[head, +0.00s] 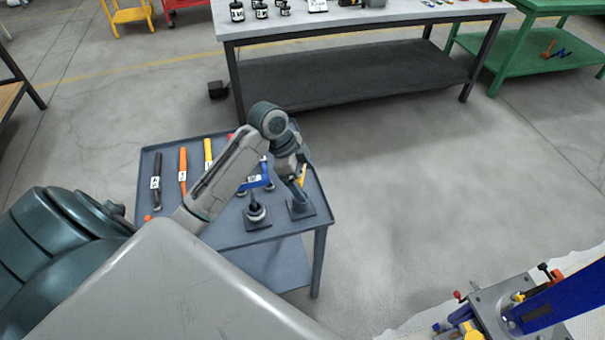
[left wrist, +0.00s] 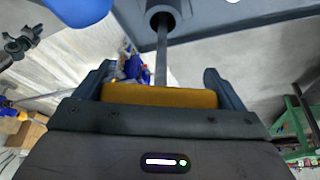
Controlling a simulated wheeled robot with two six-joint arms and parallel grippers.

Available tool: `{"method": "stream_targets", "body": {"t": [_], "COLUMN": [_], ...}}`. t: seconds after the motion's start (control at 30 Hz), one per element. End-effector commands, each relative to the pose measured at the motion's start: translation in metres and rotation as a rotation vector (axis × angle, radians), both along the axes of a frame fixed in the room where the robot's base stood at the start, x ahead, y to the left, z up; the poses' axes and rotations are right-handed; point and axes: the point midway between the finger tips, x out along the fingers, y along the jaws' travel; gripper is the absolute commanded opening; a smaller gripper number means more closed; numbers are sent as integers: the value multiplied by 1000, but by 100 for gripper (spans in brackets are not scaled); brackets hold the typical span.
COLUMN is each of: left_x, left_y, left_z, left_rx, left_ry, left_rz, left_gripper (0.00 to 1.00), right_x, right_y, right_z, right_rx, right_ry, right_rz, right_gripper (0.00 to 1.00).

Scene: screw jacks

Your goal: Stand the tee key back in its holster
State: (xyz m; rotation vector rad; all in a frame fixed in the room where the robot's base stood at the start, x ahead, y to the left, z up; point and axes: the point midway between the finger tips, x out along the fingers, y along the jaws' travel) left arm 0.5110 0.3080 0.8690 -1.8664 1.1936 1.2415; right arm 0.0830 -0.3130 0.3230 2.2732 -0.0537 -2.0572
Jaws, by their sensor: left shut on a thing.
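The tee key has a yellow crossbar (left wrist: 160,96) and a thin grey shaft (left wrist: 161,62). My left gripper (head: 301,172) is shut on the crossbar, which spans between its two fingers in the left wrist view. The yellow of the tee key (head: 302,175) shows just below the gripper in the head view. The holster, a grey tube on a square dark base (head: 301,209), stands at the cart's right front corner, below the gripper. In the left wrist view the shaft meets the holster's tube (left wrist: 165,9); how deep it sits is hidden. My right gripper is not in view.
A second square-based stand (head: 257,218) is left of the holster on the grey cart (head: 225,230). Black, orange and yellow handled tools (head: 183,172) lie at its left, with a blue-framed item (head: 262,183) behind.

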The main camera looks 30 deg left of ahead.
Motion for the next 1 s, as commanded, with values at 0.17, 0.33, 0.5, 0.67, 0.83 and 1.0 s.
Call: {"method": "stream_targets", "body": {"t": [0.17,0.33,0.5,0.67,0.83,1.0], "left_x": [0,0,0,0,-3,-9], "left_y": [0,0,0,0,10,23], "left_z": [-3,-2,-2,-3,20,53], "left_rx": [0,0,0,0,5,6], "left_ry": [0,-1,0,0,-4,-3], "left_rz": [0,0,0,1,0,0], "left_gripper": [44,94,100,100,100,100], "right_x": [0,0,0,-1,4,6], "right_y": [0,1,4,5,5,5], "right_z": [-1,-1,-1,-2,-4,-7], "right_rx": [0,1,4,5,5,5], "right_ry": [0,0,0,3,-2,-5], "right_rz": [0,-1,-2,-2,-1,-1], "right_gripper": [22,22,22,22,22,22]}}
